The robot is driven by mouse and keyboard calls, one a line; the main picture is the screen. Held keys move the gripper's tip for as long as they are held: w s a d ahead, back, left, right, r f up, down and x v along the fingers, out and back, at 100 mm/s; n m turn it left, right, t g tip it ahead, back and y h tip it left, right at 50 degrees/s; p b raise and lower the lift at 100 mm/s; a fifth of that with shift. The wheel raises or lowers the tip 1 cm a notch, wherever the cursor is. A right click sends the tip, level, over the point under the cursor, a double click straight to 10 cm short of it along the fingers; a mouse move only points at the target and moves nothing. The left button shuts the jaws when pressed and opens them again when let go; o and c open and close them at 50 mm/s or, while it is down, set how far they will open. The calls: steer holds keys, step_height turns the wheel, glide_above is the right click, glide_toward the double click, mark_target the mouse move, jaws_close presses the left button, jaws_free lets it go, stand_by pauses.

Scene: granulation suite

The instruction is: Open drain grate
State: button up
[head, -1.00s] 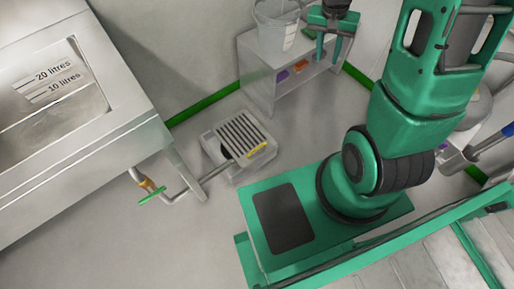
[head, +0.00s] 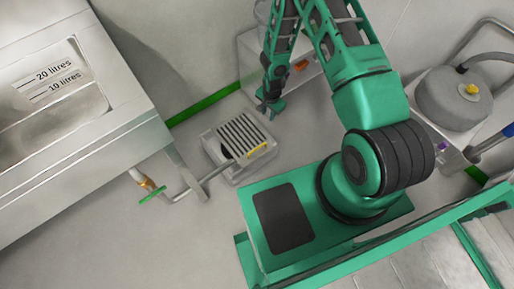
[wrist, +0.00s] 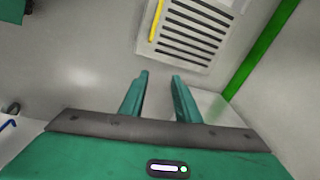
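The drain grate (head: 242,136) is a slatted panel with dark slots on a low pale box on the floor, with a yellow strip (head: 258,151) along its edge nearest my base.
A shelf unit (head: 255,62) stands behind my arm. A grey round vessel (head: 455,97) is at the right.

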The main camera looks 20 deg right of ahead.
steer(key=m, duration=0.2)
glide_toward(256, 149)
steer(key=shift+y, duration=0.4)
steer(key=f, duration=0.2)
steer(key=w+f, duration=0.1)
steer(key=f, duration=0.4)
steer(key=shift+w+d+f, duration=0.15)
steer(key=shift+w+f, duration=0.05)
steer(key=shift+f, duration=0.1)
jaws_close()
